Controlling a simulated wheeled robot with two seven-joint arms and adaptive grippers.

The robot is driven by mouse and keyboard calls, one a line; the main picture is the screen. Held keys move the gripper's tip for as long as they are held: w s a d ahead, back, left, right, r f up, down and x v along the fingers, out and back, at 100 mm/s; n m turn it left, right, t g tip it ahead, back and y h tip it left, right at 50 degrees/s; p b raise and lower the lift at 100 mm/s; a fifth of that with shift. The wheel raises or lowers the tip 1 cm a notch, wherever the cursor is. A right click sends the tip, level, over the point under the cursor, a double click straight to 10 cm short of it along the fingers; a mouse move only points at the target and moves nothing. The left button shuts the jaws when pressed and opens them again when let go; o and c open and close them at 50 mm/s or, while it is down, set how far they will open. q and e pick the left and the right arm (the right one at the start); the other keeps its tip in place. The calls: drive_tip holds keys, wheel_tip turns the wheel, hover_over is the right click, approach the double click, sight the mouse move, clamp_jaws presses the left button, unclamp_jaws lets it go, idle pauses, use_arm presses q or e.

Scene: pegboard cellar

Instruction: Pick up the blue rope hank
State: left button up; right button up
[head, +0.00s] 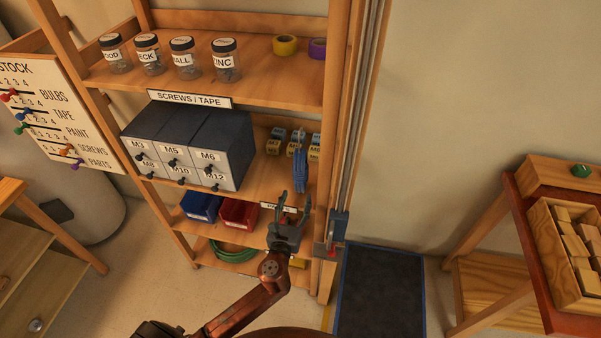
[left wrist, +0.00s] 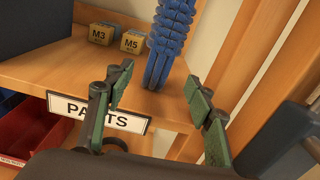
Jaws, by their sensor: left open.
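The blue rope hank (head: 300,170) hangs at the right side of the shelf rack, in front of the middle shelf. In the left wrist view the hank (left wrist: 170,38) is a knotted blue coil with loops at its lower end, seen beyond and between the fingers. My left gripper (head: 291,203) is open and empty, just below and in front of the hank. Its green-padded fingers (left wrist: 156,88) point toward the hank, with no clear contact seen. My right gripper is not in view.
Small boxes marked M3 (left wrist: 102,34) and M5 (left wrist: 134,41) sit left of the hank. A PARTS label (left wrist: 97,112) is on the shelf edge. The rack's wooden upright (left wrist: 247,45) stands close on the right. Blue (head: 200,206) and red bins (head: 239,213) sit below.

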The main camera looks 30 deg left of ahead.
sight(298, 187)
use_arm(q)
drive_tip(key=shift+w+d+r+m, duration=0.2)
drive_tip(key=shift+w+m, duration=0.1)
drive_tip(key=shift+w, duration=0.1)
drive_tip(key=x, duration=0.4)
drive_tip(key=b+x, duration=0.1)
drive_tip(key=x, duration=0.2)
drive_tip(key=shift+a+r, duration=0.2)
drive_tip(key=shift+a, duration=0.15)
drive_tip(key=shift+c, duration=0.3)
drive_tip(key=shift+r, duration=0.1)
drive_tip(key=c, duration=1.2)
